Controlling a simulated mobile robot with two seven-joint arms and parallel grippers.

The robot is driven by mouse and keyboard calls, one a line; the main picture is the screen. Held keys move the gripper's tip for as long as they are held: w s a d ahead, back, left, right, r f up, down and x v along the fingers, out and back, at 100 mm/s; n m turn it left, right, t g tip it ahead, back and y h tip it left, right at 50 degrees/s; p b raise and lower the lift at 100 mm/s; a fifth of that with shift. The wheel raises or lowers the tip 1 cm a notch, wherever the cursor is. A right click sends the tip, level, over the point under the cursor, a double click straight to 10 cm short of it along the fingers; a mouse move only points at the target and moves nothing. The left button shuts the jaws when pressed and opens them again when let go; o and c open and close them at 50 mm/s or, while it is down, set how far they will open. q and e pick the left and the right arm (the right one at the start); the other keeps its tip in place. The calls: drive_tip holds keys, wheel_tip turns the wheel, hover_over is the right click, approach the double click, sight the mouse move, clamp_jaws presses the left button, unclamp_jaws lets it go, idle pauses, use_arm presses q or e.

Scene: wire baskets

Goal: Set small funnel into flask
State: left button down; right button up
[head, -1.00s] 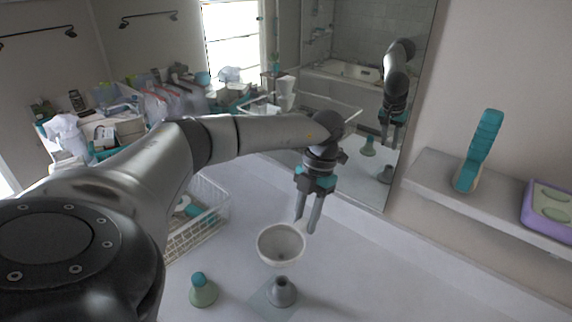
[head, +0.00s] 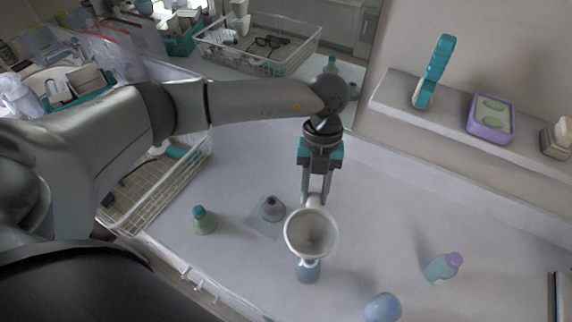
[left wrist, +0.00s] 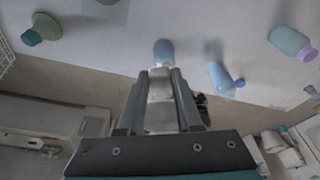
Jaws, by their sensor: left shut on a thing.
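My left gripper (head: 316,196) is shut on the small funnel (head: 290,236), a pale grey-white cone with its wide mouth up. The funnel also shows between the fingers in the left wrist view (left wrist: 160,88). A blue flask-like vessel (head: 308,273) is directly under the funnel in the head view, and shows beyond it in the left wrist view (left wrist: 163,50). I cannot tell whether the spout is inside it, touching it or above it. A grey flask-shaped vessel (head: 272,209) stands on a square mat, left of the funnel. My right gripper is not in view.
A green bottle (head: 204,222) with a teal cap stands at left. A pale blue bottle (head: 383,308) and a purple-capped bottle (head: 440,268) are at right. A wire basket (head: 150,196) is at far left. A shelf (head: 455,115) runs along the wall.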

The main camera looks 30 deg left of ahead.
use_arm(q)
drive_tip(key=shift+s+d+r, duration=0.15)
drive_tip(key=shift+s+d, duration=0.15)
drive_tip(key=shift+d, duration=0.05)
drive_tip(key=shift+w+a+b+x, duration=0.1)
drive_tip(key=shift+w+b+x, duration=0.05)
drive_tip(key=shift+b+x, duration=0.55)
drive_tip(key=shift+w+a+b+x, duration=0.1)
drive_tip(key=shift+w+b+x, duration=0.1)
drive_tip(key=shift+b+x, duration=0.45)
drive_tip(key=shift+w+b+x, duration=0.15)
drive_tip(key=shift+b+x, duration=0.2)
drive_tip(key=shift+x, duration=0.65)
drive_tip(key=shift+w, duration=0.1)
drive_tip(key=shift+f, duration=0.25)
drive_tip(key=shift+f, duration=0.2)
